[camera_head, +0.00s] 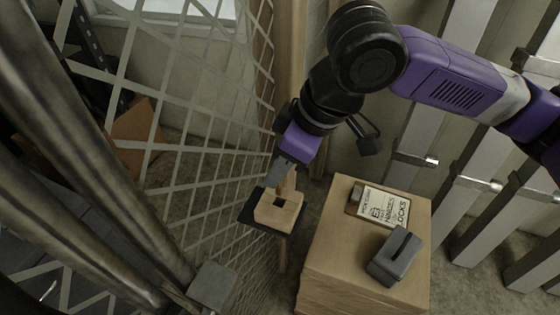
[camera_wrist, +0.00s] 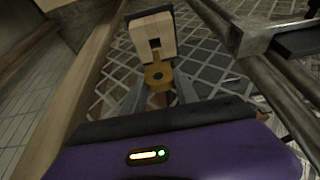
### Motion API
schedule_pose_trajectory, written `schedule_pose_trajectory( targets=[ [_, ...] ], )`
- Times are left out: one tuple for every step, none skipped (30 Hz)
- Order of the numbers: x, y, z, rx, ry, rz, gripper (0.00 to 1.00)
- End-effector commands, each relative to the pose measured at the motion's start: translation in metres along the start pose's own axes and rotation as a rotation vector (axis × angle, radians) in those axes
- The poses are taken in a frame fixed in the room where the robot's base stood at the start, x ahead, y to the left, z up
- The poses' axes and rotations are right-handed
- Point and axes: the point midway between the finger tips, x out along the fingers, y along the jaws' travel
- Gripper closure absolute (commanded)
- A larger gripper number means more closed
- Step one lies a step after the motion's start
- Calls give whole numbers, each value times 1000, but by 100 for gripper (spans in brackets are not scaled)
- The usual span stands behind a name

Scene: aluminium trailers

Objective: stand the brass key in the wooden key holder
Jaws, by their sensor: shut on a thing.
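The wooden key holder (camera_head: 266,213) is a pale block with a dark square opening in its top. It sits on a black plate beside the mesh fence. My gripper (camera_head: 283,178) is above it, close to its far side. My fingers partly hide the key in the head view.
A cardboard box (camera_head: 330,235) stands right of the holder. Mesh fence (camera_head: 190,150) rises left of the holder; metal rails lean at the right.

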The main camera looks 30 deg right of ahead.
Motion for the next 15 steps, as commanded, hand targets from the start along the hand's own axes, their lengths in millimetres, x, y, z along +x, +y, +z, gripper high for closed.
schedule_pose_trajectory(
  targets=[
    [5,0,2,0,0,-1,100],
    [6,0,2,0,0,0,100],
    [8,0,3,0,1,0,100],
    [10,0,4,0,0,0,100],
    [11,0,5,0,0,0,100],
    [13,0,5,0,0,0,100],
    [15,0,6,0,0,0,100],
    [16,0,7,0,0,0,100],
    [18,0,8,0,0,0,100],
    [20,0,8,0,0,0,100],
    [21,0,9,0,0,0,100],
    [23,0,10,0,-1,0,100],
    [24,0,10,0,0,0,100],
    [26,0,11,-1,0,-1,100],
    [28,0,12,0,0,-1,100]
  ],
)
